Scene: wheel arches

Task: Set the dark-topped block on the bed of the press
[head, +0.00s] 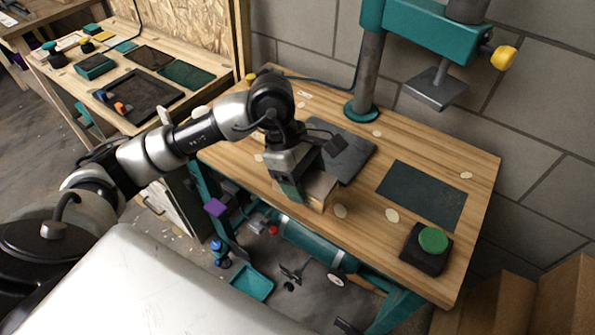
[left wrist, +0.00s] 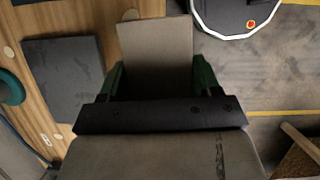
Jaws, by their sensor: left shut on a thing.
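My left gripper (head: 288,188) is shut on a block (head: 318,190) with pale wood-coloured sides, near the front edge of the workbench. In the left wrist view the block (left wrist: 156,50) shows a plain grey-brown face between the green fingers (left wrist: 197,78). The press (head: 425,30) is teal, with a round column and a grey pressing plate (head: 437,90) raised high. A flat dark grey plate (head: 350,148), which looks like its bed, lies on the bench behind the block; it also shows in the left wrist view (left wrist: 65,75). The block is apart from this plate.
A dark green mat (head: 422,195) and a black box with a green button (head: 433,240) lie on the bench's right part. A second bench (head: 125,60) with trays stands at the left. Shelf items, including a teal bin (head: 252,282), show below the front edge.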

